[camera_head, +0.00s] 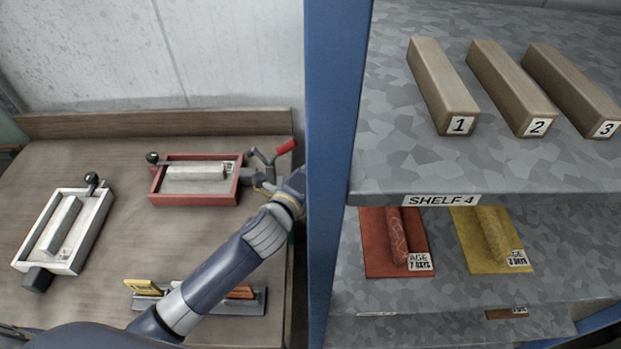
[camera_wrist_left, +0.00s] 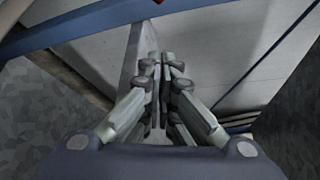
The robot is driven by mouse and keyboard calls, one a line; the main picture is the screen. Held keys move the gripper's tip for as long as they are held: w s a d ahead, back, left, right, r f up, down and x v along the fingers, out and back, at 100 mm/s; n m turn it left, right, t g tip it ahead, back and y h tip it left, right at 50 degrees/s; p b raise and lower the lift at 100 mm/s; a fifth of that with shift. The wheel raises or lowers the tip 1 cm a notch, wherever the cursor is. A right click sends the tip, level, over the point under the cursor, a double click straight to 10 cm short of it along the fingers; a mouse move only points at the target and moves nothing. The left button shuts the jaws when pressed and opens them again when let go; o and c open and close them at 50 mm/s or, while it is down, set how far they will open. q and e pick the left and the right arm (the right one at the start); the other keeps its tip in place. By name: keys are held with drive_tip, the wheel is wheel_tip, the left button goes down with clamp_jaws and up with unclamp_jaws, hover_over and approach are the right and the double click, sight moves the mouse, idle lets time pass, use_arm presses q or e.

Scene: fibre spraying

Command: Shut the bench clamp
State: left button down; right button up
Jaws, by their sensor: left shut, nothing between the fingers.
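The bench clamp (camera_head: 262,168) is at the right end of the red mould tray (camera_head: 195,198), by the bench's right edge. Its red handle (camera_head: 287,147) sticks up and to the right. Its metal arm also stands raised, and its lower part is partly hidden by my left arm. My left arm reaches across the bench from the lower left, its wrist just below and right of the clamp. In the left wrist view my left gripper (camera_wrist_left: 161,66) is shut with nothing between its fingertips. A small red bit shows at that view's top edge. My right gripper is out of view.
A white mould tray (camera_head: 91,240) lies at the left of the bench. Trowels (camera_head: 142,287) lie at the front, partly behind my arm. A blue shelf post (camera_head: 330,130) stands close right of my wrist. The shelf (camera_head: 400,165) holds numbered blocks above and coloured mats below.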

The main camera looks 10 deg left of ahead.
sight(278, 152)
use_arm(q)
drive_tip(key=a, duration=0.2)
drive_tip(key=a+r+p, duration=0.1)
drive_tip(key=shift+w+a, duration=0.3)
drive_tip(key=shift+w, duration=0.05)
drive_tip(key=shift+d, duration=0.1)
drive_tip(key=shift+r, duration=0.1)
drive_tip(key=shift+a+r+n, duration=0.25)
drive_tip(key=shift+a+n, duration=0.05)
